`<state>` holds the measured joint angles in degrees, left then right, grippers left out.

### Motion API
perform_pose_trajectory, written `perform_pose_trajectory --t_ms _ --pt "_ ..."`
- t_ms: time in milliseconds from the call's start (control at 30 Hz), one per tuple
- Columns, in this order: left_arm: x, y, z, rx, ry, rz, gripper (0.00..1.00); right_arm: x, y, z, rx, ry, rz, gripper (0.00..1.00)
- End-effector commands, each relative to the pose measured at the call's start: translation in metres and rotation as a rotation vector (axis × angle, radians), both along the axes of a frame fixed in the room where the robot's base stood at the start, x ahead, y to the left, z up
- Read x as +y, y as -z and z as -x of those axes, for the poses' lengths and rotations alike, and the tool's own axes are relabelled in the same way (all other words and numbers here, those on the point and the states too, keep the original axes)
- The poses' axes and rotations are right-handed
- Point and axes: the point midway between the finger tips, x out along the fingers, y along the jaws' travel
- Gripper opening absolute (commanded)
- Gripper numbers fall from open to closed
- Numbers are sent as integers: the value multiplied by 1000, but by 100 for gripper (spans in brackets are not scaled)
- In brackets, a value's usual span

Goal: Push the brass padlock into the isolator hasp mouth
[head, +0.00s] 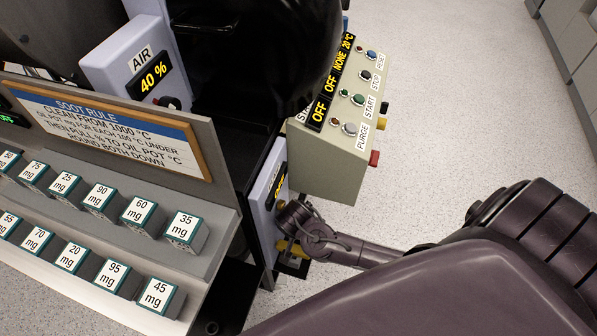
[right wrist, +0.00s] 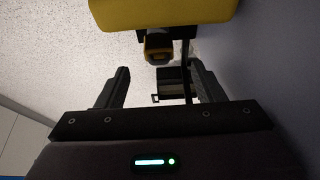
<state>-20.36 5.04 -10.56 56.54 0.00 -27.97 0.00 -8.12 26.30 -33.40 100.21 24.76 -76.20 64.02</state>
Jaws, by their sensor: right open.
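My right gripper (right wrist: 160,67) is open, with its two dark fingers apart in the right wrist view. A wide yellow block (right wrist: 165,14) hangs across the top of that view, beyond the fingertips. Below it is a small dark piece with brass-orange edges (right wrist: 158,47); I cannot tell whether it is the padlock. A black fitting (right wrist: 173,82) shows between the fingers, with no visible grip on it. In the head view my right arm reaches to a yellow part (head: 290,247) beside the lilac panel (head: 268,208). The hasp mouth cannot be made out. My left gripper is not in view.
A beige control box (head: 335,160) with buttons stands just beyond the right arm. Racks of labelled mg blocks (head: 187,229) and a soot rule sign (head: 110,125) are at left. Open floor (head: 460,110) lies to the right.

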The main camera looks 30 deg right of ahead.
Motion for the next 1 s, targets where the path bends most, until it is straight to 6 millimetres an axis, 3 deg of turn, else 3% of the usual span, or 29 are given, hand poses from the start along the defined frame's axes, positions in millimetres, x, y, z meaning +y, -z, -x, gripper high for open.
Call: perform_pose_trajectory --t_ms 500,800,1000 --pt "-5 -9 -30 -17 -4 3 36 -17 63 -14 1 1 1 62" --pt "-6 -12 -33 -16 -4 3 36 -19 68 -16 0 1 -2 62" --pt "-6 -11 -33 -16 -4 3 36 -19 68 -16 1 0 -1 38"
